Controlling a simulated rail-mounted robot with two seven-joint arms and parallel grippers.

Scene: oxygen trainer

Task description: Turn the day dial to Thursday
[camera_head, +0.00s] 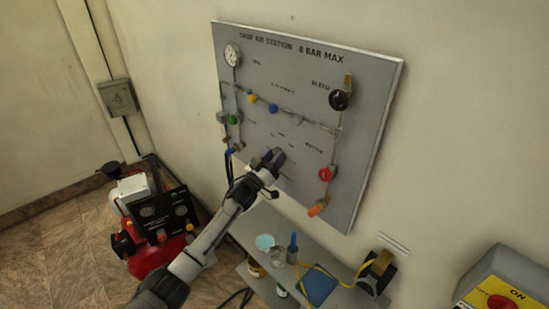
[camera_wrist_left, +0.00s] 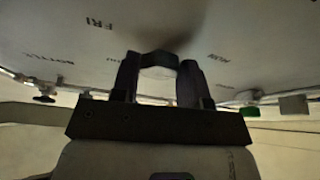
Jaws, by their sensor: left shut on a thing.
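My left gripper (camera_head: 272,162) reaches up to the lower middle of the grey panel (camera_head: 262,65). It is shut on the day dial there, and in the head view the gripper covers the dial. The dial's pointer direction cannot be made out. My right gripper is not in view.
On the panel are a gauge (camera_head: 232,54), a black bleed knob (camera_head: 339,99), a red knob (camera_head: 325,174), an orange handle (camera_head: 317,209) and several coloured valves on pipes. A red compressor (camera_head: 158,255) stands at left. A grey shelf (camera_head: 250,236) with small items lies below.

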